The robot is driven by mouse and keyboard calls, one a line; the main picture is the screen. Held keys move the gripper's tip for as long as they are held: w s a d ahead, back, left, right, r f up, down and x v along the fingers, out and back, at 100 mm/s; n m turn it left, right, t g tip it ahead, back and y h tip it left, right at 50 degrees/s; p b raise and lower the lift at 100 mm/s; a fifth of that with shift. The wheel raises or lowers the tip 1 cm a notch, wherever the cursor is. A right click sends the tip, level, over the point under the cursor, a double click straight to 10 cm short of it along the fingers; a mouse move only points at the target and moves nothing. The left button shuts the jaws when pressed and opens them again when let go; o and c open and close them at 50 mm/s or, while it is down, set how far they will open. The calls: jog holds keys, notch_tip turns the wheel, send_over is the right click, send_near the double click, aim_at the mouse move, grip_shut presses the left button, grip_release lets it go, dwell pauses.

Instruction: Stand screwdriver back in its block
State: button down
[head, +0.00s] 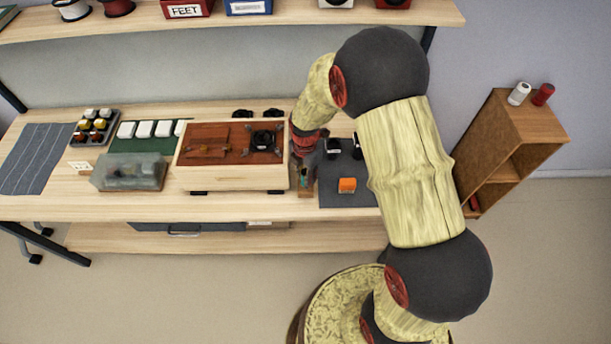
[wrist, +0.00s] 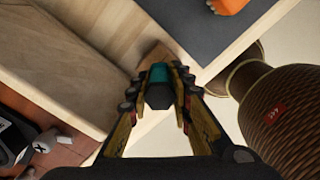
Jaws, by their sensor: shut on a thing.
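My gripper (wrist: 158,92) is shut on the teal handle of the screwdriver (wrist: 158,75), seen from above in the wrist view. The shaft and tip are hidden below the handle. The brown wooden block (wrist: 154,55) shows just beyond the fingers, largely covered by them and the handle. In the head view the block (head: 305,190) stands on the bench between the speaker box and the dark mat, with a bit of teal above it. I cannot tell whether the screwdriver is in the block or over it.
The bench's front edge (head: 250,216) is near. A clear-lidded box (head: 128,173) stands further left.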

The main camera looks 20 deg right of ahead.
jog(key=shift+f, duration=0.35)
jog(key=c, duration=1.5)
grip_release()
jog(key=shift+c, duration=0.2)
notch_tip(320, 180, up, 12)
